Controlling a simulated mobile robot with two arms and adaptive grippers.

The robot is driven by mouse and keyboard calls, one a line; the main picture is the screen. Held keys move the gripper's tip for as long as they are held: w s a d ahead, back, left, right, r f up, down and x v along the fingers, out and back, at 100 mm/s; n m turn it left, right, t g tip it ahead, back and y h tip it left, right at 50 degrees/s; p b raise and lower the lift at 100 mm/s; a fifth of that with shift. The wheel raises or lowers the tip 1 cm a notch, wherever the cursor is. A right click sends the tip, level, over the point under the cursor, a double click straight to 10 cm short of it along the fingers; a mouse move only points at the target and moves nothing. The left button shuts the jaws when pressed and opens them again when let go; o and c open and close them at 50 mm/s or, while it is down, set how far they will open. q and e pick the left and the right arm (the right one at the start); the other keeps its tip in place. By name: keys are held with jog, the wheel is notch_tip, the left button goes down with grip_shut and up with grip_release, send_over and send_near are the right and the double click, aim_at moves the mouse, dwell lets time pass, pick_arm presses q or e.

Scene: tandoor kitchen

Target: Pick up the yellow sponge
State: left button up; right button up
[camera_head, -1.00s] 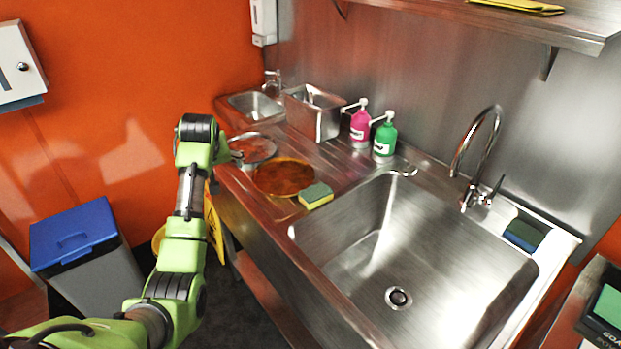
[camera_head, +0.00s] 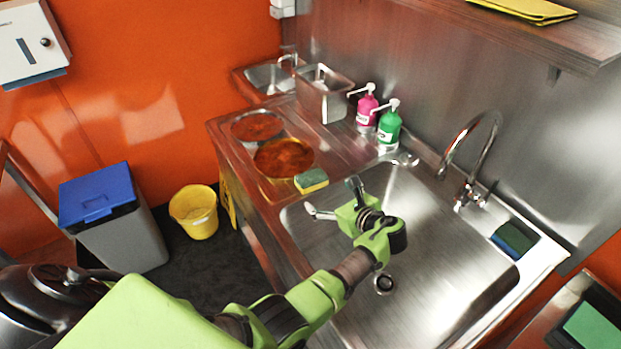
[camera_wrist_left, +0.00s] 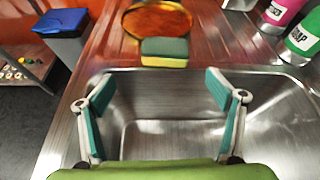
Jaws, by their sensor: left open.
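The yellow sponge (camera_head: 311,181) has a green top and lies on the steel counter, between a soiled round pan and the near left corner of the sink. In the left wrist view the sponge (camera_wrist_left: 164,52) lies ahead, beyond the sink rim and centred between my fingers. My left gripper (camera_head: 334,199) is over the sink basin, close to the sponge and not touching it. Its two fingers are spread wide with nothing between them, as the left wrist view (camera_wrist_left: 164,115) shows. My right gripper is not in view.
The soiled pan (camera_head: 283,158) sits right behind the sponge. A pink bottle (camera_head: 366,109) and a green bottle (camera_head: 389,127) stand at the back. The faucet (camera_head: 470,165) rises behind the sink (camera_head: 440,275). A yellow bucket (camera_head: 194,212) stands on the floor.

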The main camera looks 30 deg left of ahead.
aim_at(311, 180)
pick_arm(q)
jog(key=shift+m+t, duration=0.4)
jog(key=shift+m, duration=0.5)
jog(key=b+x, duration=0.4)
jog(key=x, duration=0.1)
jog(key=b+x, duration=0.2)
jog(key=shift+w+d+f, duration=0.1)
jog(key=shift+w+f, duration=0.25)
jog(key=shift+w, duration=0.05)
jog(key=shift+w+a+b, duration=0.25)
jog(key=shift+a+b, duration=0.15)
jog(key=shift+b, duration=0.1)
jog(key=b+x, duration=0.3)
jog(key=b, duration=0.1)
jog(key=shift+a+f, duration=0.3)
jog(key=shift+w+a+f+b, duration=0.2)
jog(key=shift+w+a+b, duration=0.2)
jog(key=shift+a+b, duration=0.15)
jog(key=shift+a+r, duration=0.1)
jog(key=shift+r, duration=0.05)
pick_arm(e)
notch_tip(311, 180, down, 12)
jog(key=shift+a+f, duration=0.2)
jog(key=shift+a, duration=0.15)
